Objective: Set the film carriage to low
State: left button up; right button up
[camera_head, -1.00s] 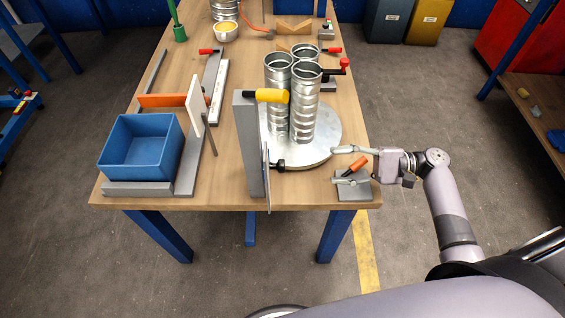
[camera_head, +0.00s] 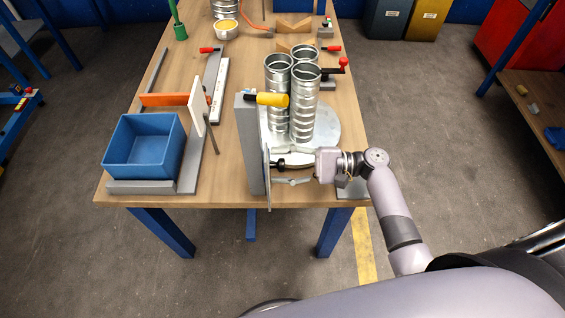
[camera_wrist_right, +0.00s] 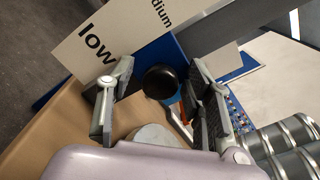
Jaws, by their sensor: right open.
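The film carriage stand is a grey upright post (camera_head: 250,145) at the near edge of the table, with a yellow handle (camera_head: 266,99) near its top. A thin plate on its right side is seen edge-on in the head view. In the right wrist view the label plate (camera_wrist_right: 120,32) reads "low" and "medium". A black knob (camera_wrist_right: 160,82) sticks out by the plate; it also shows in the head view (camera_head: 280,163). My right gripper (camera_head: 279,166) is open, its fingers on either side of the knob, with contact not clear. My left gripper is out of view.
Shiny spiral ducts (camera_head: 305,110) stand on a round metal turntable (camera_head: 325,127) just behind my right gripper. A blue bin (camera_head: 143,150) sits at the left. A grey block (camera_head: 352,188) is partly hidden under my right wrist.

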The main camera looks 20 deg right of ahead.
grip_shut()
dwell(0.5)
